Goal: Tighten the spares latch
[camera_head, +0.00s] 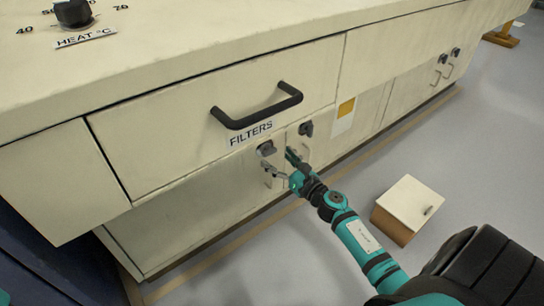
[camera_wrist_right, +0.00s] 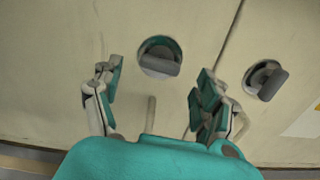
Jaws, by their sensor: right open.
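Two grey latch knobs sit side by side on the lower cabinet doors under the drawer marked FILTERS: a left latch (camera_head: 266,148) and a right latch (camera_head: 306,129). I see no readable SPARES label. My right gripper (camera_head: 281,164) is open and empty in front of the left latch. In the right wrist view, the left latch (camera_wrist_right: 160,58) lies between and beyond the open fingers (camera_wrist_right: 158,72); its grey tab is nearly level. The right latch (camera_wrist_right: 265,80) is outside the right finger, its tab slanted. I cannot tell whether the fingers touch the knob.
The drawer's black handle (camera_head: 257,110) juts out above the latches. A pale door handle (camera_wrist_right: 151,115) stands below the left latch. Two more latches (camera_head: 442,58) are farther along the cabinet. A small box (camera_head: 408,208) is on the otherwise clear floor at right.

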